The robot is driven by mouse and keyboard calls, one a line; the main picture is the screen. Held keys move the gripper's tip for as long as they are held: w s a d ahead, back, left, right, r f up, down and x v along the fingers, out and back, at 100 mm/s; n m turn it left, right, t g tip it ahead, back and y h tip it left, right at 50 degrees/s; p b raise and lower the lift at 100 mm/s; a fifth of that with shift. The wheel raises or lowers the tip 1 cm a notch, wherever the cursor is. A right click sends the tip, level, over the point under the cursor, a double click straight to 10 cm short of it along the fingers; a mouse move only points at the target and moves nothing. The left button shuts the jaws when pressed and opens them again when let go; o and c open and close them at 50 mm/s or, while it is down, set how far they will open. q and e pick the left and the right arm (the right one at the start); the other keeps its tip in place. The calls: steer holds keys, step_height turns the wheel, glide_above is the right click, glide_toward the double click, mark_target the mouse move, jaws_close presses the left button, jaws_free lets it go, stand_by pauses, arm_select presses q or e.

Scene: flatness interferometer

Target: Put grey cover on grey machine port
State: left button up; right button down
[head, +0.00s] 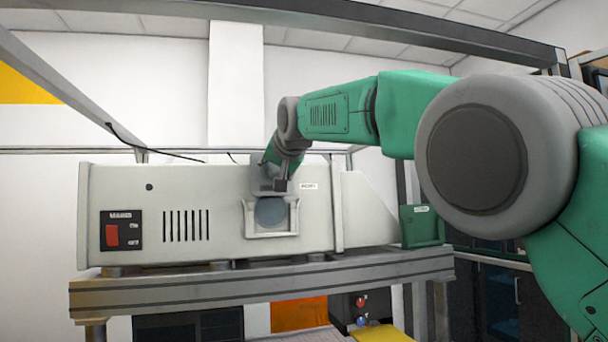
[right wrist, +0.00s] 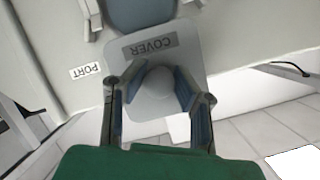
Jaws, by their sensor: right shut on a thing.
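The grey machine (head: 215,245) stands on a metal bench. Its port (head: 271,211) is a blue-grey round opening within a pale U-shaped frame; it also shows at the top of the right wrist view (right wrist: 140,14). The grey cover (head: 258,186) is a flat plate marked COVER, seen close up in the right wrist view (right wrist: 190,45). My right gripper (head: 281,184) is shut on the cover's round knob, with one finger on each side (right wrist: 158,92). The cover is at the upper part of the port, above most of the opening. My left gripper is not in view.
The metal bench (head: 380,267) carries the machine. A red switch (head: 112,235) is on the machine's left front, and a PORT label (head: 308,186) is right of the port. A green box (head: 421,226) is at the bench's right end. Metal beams cross overhead.

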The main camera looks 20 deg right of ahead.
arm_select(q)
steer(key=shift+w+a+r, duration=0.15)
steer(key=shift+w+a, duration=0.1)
arm_select(e)
steer(key=shift+w, duration=0.25)
steer(key=shift+w, duration=0.7)
steer(key=shift+w+f, duration=0.1)
arm_select(q)
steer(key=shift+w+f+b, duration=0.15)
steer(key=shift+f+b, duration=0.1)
steer(key=shift+b, duration=0.05)
arm_select(e)
steer(key=shift+f, duration=0.45)
arm_select(q)
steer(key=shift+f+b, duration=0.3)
steer(key=shift+b, duration=0.05)
arm_select(e)
steer(key=shift+w+d+f, duration=0.1)
steer(key=shift+w+f, duration=0.1)
steer(key=shift+f, duration=0.45)
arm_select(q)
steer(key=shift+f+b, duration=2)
arm_select(e)
steer(key=shift+f, duration=2.8)
